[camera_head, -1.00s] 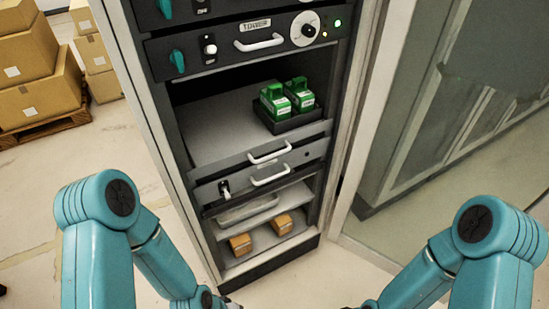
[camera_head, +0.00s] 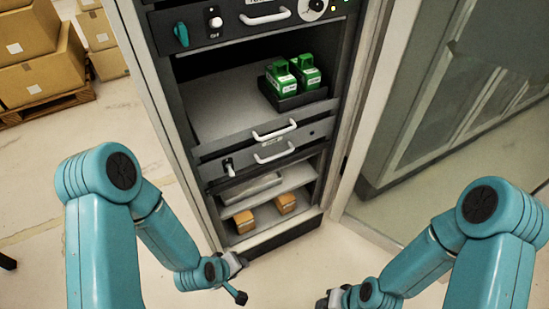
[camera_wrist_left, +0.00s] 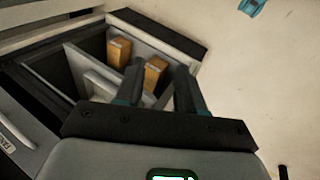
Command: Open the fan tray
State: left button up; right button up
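The rack (camera_head: 163,130) stands ahead in the head view. Low in it are two stacked grey fronts with white handles, the upper handle (camera_head: 274,131) and the lower handle (camera_head: 274,153). The lower front (camera_head: 245,165) has a toggle switch (camera_head: 229,167) and looks shut.
Green units (camera_head: 293,75) sit in a dark holder on an open shelf. Orange-brown boxes (camera_head: 244,221) lie on the bottom shelf and show in the left wrist view (camera_wrist_left: 118,52). A glass panel (camera_head: 470,120) stands at right, cartons (camera_head: 40,65) at left. The floor in front is clear.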

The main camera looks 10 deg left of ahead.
pick_arm(q)
jog(key=w+a+r+n+t+y+b, duration=0.1)
jog(key=w+r+n+t+b, duration=0.2)
jog(key=w+t+b, duration=0.3)
jog(key=w+r+n+t+b, duration=0.2)
jog(key=w+n+t+b, duration=0.15)
jog(key=w+b, duration=0.45)
jog(key=d+r+t+h+b, duration=0.2)
jog(key=d+r+t+b, duration=0.25)
jog(key=b, duration=1.15)
jog(key=x, duration=1.6)
jog(key=shift+w+r+m+t, duration=0.25)
jog(key=shift+r+m+t, duration=0.15)
jog(key=shift+m, duration=0.05)
grip_shut()
